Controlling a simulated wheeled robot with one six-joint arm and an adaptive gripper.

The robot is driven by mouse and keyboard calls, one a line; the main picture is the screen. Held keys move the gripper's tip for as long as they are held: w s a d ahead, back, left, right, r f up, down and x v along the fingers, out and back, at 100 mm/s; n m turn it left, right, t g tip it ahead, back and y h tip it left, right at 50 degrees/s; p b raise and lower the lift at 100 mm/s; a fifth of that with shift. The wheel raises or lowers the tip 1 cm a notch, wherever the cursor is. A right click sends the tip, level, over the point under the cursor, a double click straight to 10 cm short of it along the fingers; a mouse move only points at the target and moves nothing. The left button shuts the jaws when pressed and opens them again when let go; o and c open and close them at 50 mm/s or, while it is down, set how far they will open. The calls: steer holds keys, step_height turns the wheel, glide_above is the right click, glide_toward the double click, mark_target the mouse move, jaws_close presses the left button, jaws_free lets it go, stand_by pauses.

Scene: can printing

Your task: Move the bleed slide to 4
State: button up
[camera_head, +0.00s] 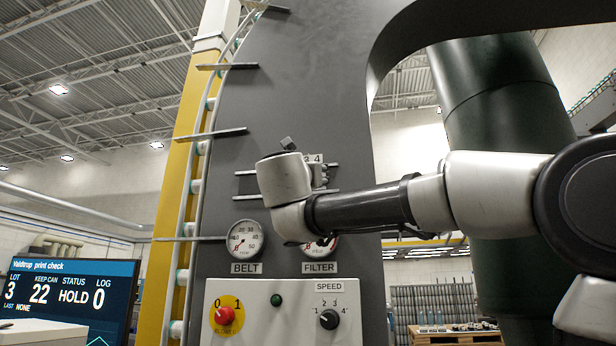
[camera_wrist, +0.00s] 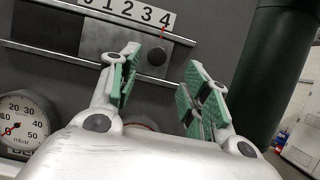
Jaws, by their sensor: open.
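The bleed slide's dark round knob (camera_wrist: 156,57) sits on a grey plate between two metal rails in the wrist view. A numbered scale strip (camera_wrist: 125,12) runs above it, and a red pointer (camera_wrist: 163,33) stands just under the 4. My gripper (camera_wrist: 161,60) is open, its green-padded fingers spread to the left and right of the knob in the picture. No contact with the knob shows. In the camera_head view my gripper covers the slide; only the scale's 3 and 4 (camera_head: 313,158) and parts of the rails (camera_head: 246,196) show.
The BELT gauge (camera_head: 245,239) and the partly hidden FILTER gauge (camera_head: 319,248) are below the slide. A dark green column (camera_head: 500,120) stands right.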

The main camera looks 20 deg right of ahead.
steer(key=v, duration=0.5)
steer(key=shift+s+a+f, duration=0.15)
steer(key=shift+s, duration=0.1)
steer(key=s+d+f+m+g+y, duration=0.2)
steer(key=d+f+m+g, duration=0.45)
steer(key=f, duration=0.75)
steer(key=s+d+f+m+g+y, duration=0.25)
steer(key=d+f+m, duration=0.45)
steer(key=d+f, duration=0.5)
steer(key=s+a+f+m+g+y, duration=0.1)
steer(key=s+a+f+m+y, duration=0.1)
steer(key=f, duration=0.7)
steer(key=s+a+f+m+g+y, duration=0.2)
steer(key=s+a+f+m+y, duration=0.1)
steer(key=s+f+m, duration=0.3)
steer(key=s+a+f+m+g+y, duration=0.1)
steer(key=s+a+f+m+y, duration=0.2)
steer(key=f, duration=0.9)
steer(key=s+m, duration=0.2)
steer(key=m, duration=0.2)
steer(key=shift+f+g+y, duration=0.35)
steer(key=shift+f+g, duration=0.05)
